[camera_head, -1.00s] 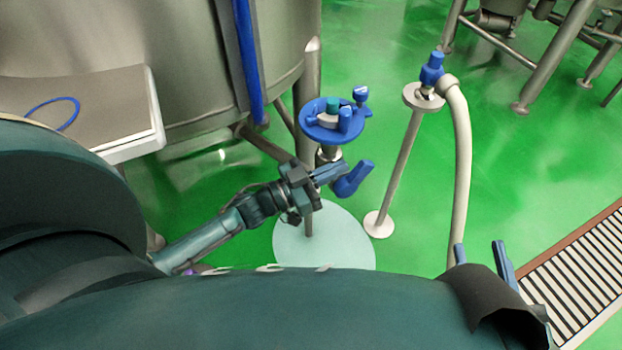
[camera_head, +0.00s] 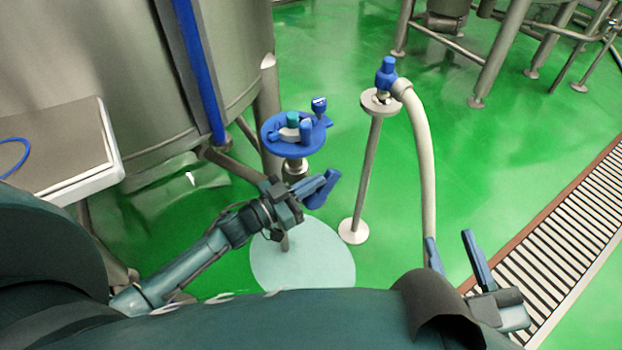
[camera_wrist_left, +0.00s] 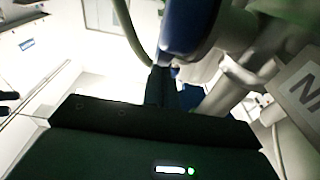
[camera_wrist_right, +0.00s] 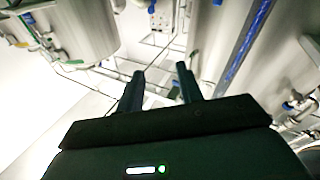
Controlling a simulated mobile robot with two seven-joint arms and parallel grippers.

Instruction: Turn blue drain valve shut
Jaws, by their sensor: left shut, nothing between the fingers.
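The blue drain valve's lever (camera_head: 324,189) hangs on the pipe under a round blue tray and slants up to the right in the head view. My left gripper (camera_head: 322,182) is shut and empty, with its fingertips right beside the lever. Whether they touch it is unclear. In the left wrist view its fingers (camera_wrist_left: 160,88) are dark and close together under a large blurred blue shape. My right gripper (camera_head: 449,240) is open and empty at the lower right, away from the valve. Its two spread fingers also show in the right wrist view (camera_wrist_right: 160,88).
The blue tray (camera_head: 270,146) holds small items above the lever. A steel tank (camera_head: 100,60) stands behind to the left. A thin stand (camera_head: 367,170) with a blue valve (camera_head: 386,72) and pale hose (camera_head: 427,160) is to the right. A floor grate (camera_head: 570,240) lies at far right.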

